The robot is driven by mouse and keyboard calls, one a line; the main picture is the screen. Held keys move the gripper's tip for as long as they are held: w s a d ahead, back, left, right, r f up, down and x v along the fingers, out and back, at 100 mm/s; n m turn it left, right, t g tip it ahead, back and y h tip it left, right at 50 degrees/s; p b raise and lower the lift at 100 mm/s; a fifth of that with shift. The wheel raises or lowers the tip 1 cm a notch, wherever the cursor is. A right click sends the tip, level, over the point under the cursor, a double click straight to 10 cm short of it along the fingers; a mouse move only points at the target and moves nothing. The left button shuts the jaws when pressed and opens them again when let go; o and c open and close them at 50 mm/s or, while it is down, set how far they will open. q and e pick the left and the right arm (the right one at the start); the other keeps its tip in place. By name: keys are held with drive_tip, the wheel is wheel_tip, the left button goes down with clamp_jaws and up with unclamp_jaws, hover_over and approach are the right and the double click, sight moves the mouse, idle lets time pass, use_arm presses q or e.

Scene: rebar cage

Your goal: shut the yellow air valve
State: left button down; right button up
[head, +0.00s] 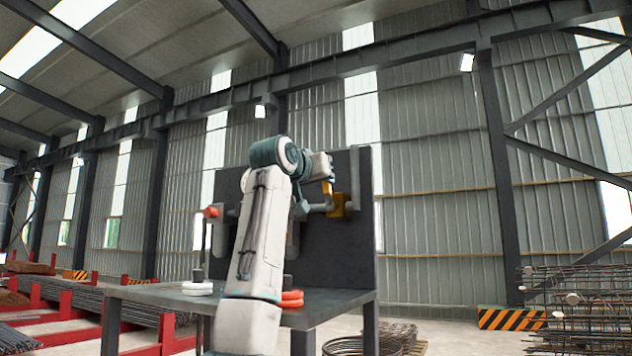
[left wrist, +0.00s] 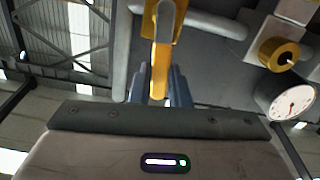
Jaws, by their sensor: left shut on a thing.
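The yellow air valve (head: 338,207) sits on a grey pipe at the dark upright panel, right of my left arm in the head view. Its yellow lever (head: 327,190) stands roughly upright, crosswise to the pipe. In the left wrist view the lever (left wrist: 160,72) comes down the middle of the picture, between the blue-grey fingers of my left gripper (left wrist: 160,88). The gripper is shut on the lever. In the head view the fingertips are small and partly hidden by the wrist. My right gripper is not in view.
In the left wrist view a round gauge (left wrist: 292,103) and a yellow round fitting (left wrist: 278,54) are at the right. An orange coil (head: 291,299) and white discs (head: 197,288) lie on the grey bench (head: 150,293). A rebar cage (head: 585,300) stands at the far right.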

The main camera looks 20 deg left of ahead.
use_arm(q)
drive_tip(key=shift+d+m, duration=0.4)
drive_tip(key=shift+m, duration=0.4)
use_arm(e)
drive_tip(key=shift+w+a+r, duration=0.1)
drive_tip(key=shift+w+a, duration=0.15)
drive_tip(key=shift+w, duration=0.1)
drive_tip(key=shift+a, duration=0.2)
use_arm(q)
drive_tip(key=c, duration=1.4)
unclamp_jaws()
drive_tip(key=shift+o, duration=0.2)
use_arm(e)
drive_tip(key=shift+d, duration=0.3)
